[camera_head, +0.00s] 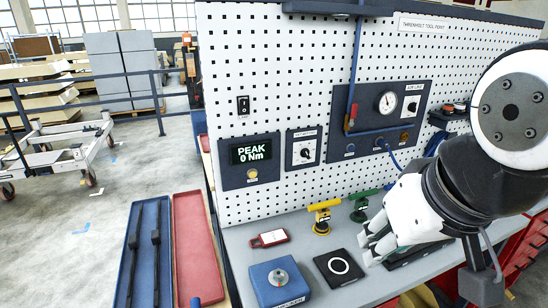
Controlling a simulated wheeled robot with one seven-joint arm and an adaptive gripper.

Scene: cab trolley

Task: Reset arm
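My arm comes in from the right side of the head view, with a large white and grey joint and a dark wrist. My gripper (374,240) is at its end, pointing left and down over the grey bench, close to the black pad with a white ring. Its pale fingers are partly overlapped by its own body, so I cannot tell how far apart they are. I see no object held in it.
The bench (340,288) carries a blue block with a metal knob (279,278), a black ringed pad (339,267), a red-framed tag (270,239), and yellow (322,218) and green (361,207) tools. A pegboard (270,60) rises behind. Blue (165,270) and red (193,250) trays lie left.

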